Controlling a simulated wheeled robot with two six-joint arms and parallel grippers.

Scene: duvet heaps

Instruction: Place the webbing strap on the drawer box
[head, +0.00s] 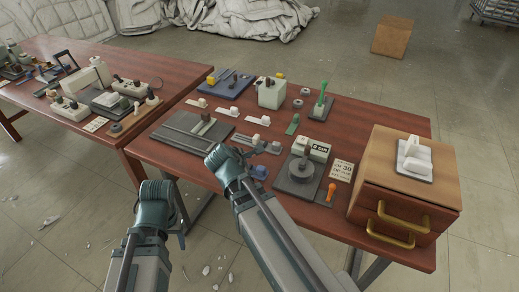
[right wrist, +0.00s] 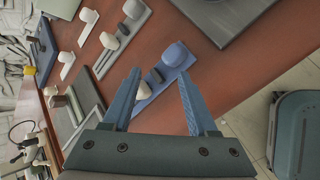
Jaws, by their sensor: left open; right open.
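The wooden drawer box (head: 428,170) stands at the right end of the near table, with two brass handles. I cannot surely pick out the webbing strap. A small blue rounded piece on a grey-blue strip (head: 261,172) lies beside my right gripper (head: 222,156) in the head view. In the right wrist view, this blue piece (right wrist: 175,54) lies just beyond my open, empty right gripper (right wrist: 160,78), with the strip showing between the fingers. My left gripper (head: 158,190) is open and empty, low in front of the table's left front edge.
The near table (head: 270,195) holds several fixtures, including a dark round one (head: 302,172) and a green upright one (head: 321,98). A second cluttered table (head: 140,60) stands at left.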

